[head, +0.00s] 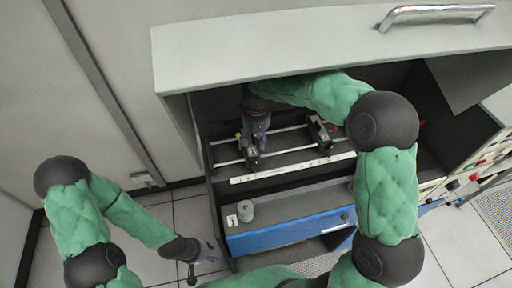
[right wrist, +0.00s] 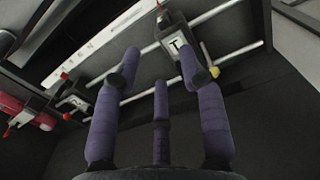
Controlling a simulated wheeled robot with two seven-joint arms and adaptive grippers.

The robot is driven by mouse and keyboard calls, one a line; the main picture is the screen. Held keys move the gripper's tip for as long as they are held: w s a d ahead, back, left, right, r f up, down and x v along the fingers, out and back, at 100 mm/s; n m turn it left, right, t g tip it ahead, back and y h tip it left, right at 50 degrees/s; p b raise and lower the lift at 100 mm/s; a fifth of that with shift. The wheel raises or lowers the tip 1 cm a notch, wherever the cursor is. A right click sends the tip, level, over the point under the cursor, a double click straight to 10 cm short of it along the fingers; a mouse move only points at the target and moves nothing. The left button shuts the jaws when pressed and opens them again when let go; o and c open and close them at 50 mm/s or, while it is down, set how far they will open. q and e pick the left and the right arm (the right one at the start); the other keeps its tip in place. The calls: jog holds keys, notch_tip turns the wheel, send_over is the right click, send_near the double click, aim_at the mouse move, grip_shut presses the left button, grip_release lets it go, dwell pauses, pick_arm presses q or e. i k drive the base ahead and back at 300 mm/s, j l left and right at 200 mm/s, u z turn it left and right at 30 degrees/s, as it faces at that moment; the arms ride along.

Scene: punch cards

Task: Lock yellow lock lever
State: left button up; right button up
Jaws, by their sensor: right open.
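The yellow lock lever shows as a small yellow knob (right wrist: 214,72) at the end of a dark block with a white label (right wrist: 178,44), mounted on metal rods. In the head view the yellow knob (head: 238,135) is just left of my right gripper (head: 256,145), which reaches down into the open cabinet. In the right wrist view my right gripper (right wrist: 160,65) is open, its purple fingers spread and nothing held. One fingertip overlaps the block near the knob; contact cannot be told. My left gripper (head: 204,263) is open and empty, low over the floor outside the cabinet.
A raised cabinet lid (head: 310,50) with a metal handle overhangs my right arm. A second block (head: 320,130) sits right on the rods; red-tipped levers (right wrist: 65,76) show in the wrist view.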

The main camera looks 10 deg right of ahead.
aim_at(238, 135)
jog(key=k, duration=1)
